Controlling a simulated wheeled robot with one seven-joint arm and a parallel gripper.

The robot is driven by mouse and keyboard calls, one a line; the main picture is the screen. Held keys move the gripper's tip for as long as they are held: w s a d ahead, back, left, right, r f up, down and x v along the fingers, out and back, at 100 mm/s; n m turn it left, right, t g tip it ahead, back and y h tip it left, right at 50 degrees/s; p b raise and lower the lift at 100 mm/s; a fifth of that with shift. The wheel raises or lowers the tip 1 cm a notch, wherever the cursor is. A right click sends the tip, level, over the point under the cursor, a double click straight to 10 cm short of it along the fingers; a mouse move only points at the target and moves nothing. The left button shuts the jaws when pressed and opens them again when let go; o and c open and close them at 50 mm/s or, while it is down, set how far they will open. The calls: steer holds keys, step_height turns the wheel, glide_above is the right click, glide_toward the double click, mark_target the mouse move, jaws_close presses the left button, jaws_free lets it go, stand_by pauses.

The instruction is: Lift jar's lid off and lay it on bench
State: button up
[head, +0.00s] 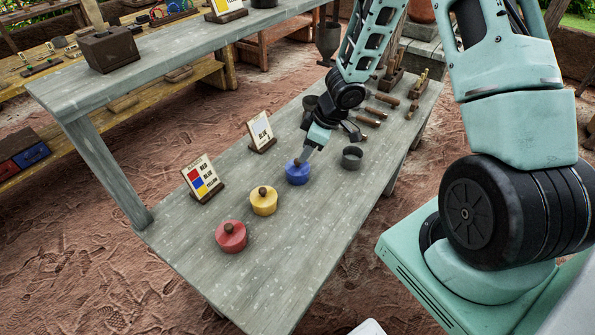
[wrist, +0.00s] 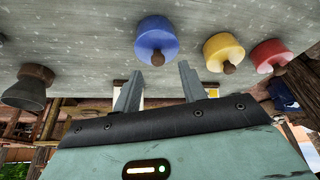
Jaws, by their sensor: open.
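The blue jar (head: 298,176) with its lid and dark knob stands upright on the grey wooden bench (head: 185,245). My gripper (head: 305,156) is just above this jar, pointing down. In the wrist view my gripper (wrist: 158,67) is open, and the blue jar's knob (wrist: 157,59) lies by the fingertips, roughly midway between them. I cannot tell whether a finger touches it. A yellow jar (head: 264,204) and a red jar (head: 231,238), both lidded with dark knobs, stand in a row with the blue one.
A dark open cup (head: 352,158) is right of the blue jar. Wooden-handled tools (head: 370,118) lie farther back. The bench in front of the jars is clear.

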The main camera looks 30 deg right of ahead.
mark_target(297, 164)
steer(key=b+x, duration=0.1)
steer(key=x, duration=0.1)
steer(key=b+x, duration=0.2)
steer(key=x, duration=0.1)
steer(key=shift+w+f, duration=0.1)
steer(key=shift+w, duration=0.15)
steer(key=shift+d, duration=0.1)
jaws_close()
